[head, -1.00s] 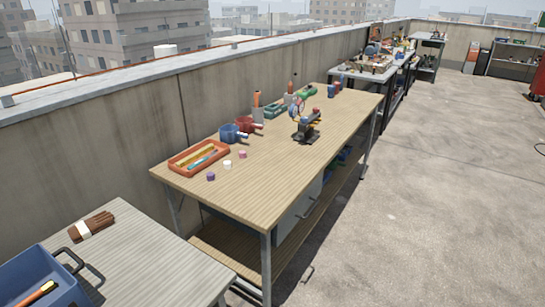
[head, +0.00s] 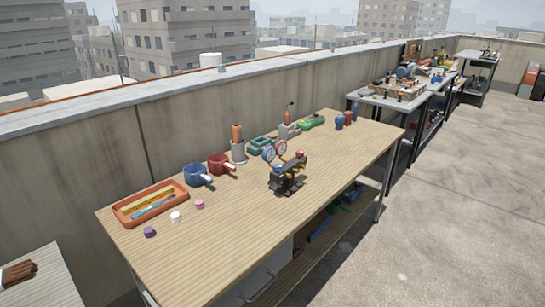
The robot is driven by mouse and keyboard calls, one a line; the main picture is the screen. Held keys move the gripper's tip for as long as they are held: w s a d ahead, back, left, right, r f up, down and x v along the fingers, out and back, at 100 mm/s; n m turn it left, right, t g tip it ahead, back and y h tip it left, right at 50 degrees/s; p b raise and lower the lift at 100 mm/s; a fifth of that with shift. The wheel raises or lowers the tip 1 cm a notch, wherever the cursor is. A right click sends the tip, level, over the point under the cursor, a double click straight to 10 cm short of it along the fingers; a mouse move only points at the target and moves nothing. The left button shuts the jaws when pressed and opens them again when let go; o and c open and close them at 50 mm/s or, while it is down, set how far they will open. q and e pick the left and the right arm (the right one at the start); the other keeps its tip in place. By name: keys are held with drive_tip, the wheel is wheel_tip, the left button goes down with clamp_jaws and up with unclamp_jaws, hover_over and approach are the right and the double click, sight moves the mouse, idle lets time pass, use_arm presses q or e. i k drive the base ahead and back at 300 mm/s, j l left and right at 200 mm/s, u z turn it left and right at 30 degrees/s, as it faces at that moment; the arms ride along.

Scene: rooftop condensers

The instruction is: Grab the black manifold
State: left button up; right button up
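The black manifold (head: 287,176) stands upright on the wooden workbench (head: 240,225), right of the bench's middle. Neither of my grippers is in the head view.
An orange tray (head: 118,216), a blue mug (head: 197,176), a red mug (head: 220,163), small caps (head: 176,217) and a grey holder (head: 238,152) sit on the bench. A low wall (head: 90,160) runs behind. Open concrete floor (head: 430,220) lies to the right.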

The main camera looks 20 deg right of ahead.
sight(284, 183)
drive_tip(key=i+l+u, duration=0.2)
drive_tip(key=l+u, duration=0.25)
drive_tip(key=l, duration=0.8)
drive_tip(key=l+u, duration=0.5)
drive_tip(key=l, duration=0.7)
